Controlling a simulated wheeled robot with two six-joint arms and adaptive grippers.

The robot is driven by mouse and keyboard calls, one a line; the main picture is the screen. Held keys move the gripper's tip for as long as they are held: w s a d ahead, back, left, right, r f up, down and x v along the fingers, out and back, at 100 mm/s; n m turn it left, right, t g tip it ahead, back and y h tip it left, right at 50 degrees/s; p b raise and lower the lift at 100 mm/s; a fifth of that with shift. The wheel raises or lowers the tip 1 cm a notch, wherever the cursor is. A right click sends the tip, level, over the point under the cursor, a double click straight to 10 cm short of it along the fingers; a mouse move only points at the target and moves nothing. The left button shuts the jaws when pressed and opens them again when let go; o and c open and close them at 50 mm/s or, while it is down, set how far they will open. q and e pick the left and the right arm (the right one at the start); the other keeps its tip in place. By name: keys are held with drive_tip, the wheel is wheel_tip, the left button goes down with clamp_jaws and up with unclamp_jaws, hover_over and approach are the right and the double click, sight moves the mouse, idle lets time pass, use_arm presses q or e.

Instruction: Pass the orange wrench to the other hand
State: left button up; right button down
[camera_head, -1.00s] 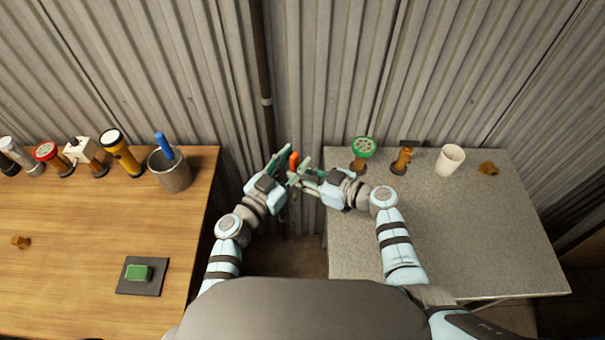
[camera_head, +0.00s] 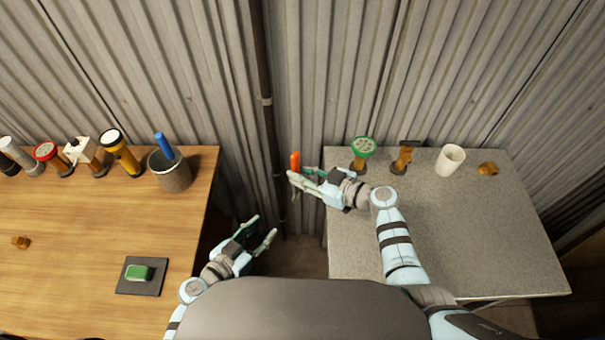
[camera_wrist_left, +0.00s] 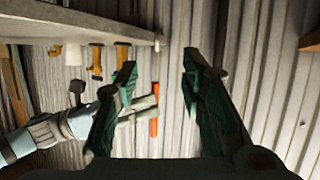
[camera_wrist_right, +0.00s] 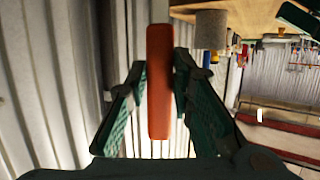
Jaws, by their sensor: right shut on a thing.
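The orange wrench (camera_head: 295,163) is upright in the gap between the two tables, held by my right gripper (camera_head: 299,182). In the right wrist view the wrench (camera_wrist_right: 159,85) stands between the fingers, its orange handle toward the camera; its far end is hidden. My left gripper (camera_head: 262,232) is lower and to the left, open and empty, beside the wooden table's edge. In the left wrist view its fingers (camera_wrist_left: 160,85) are spread apart, and the wrench (camera_wrist_left: 154,126) shows beyond them in my right gripper.
The wooden table (camera_head: 80,215) on the left holds several flashlights, a grey cup (camera_head: 171,172) with a blue item, and a green block (camera_head: 139,272) on a dark pad. The grey table (camera_head: 480,230) holds a green-topped item (camera_head: 363,149) and a white cup (camera_head: 450,160). Corrugated wall stands behind.

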use_arm(q)
drive_tip(key=s+a+f+g+y, duration=0.35)
drive_tip(key=s+f, duration=0.35)
drive_tip(key=f, duration=0.5)
drive_tip(key=s+a+f+n+g+y, duration=0.1)
drive_tip(key=s+a+f, duration=0.3)
drive_tip(key=s, duration=0.4)
drive_tip(key=s+a+f+n+g+y, duration=0.1)
drive_tip(key=s+a+f+n+g, duration=0.1)
drive_tip(key=s+f, duration=0.4)
drive_tip(key=s+a+f+n+g+y, duration=0.1)
drive_tip(key=s+a+f+g, duration=0.3)
drive_tip(key=s, duration=0.8)
drive_tip(key=shift+a+f+n+y, duration=0.45)
drive_tip(key=shift+a+y, duration=0.1)
drive_tip(key=shift+a, duration=0.25)
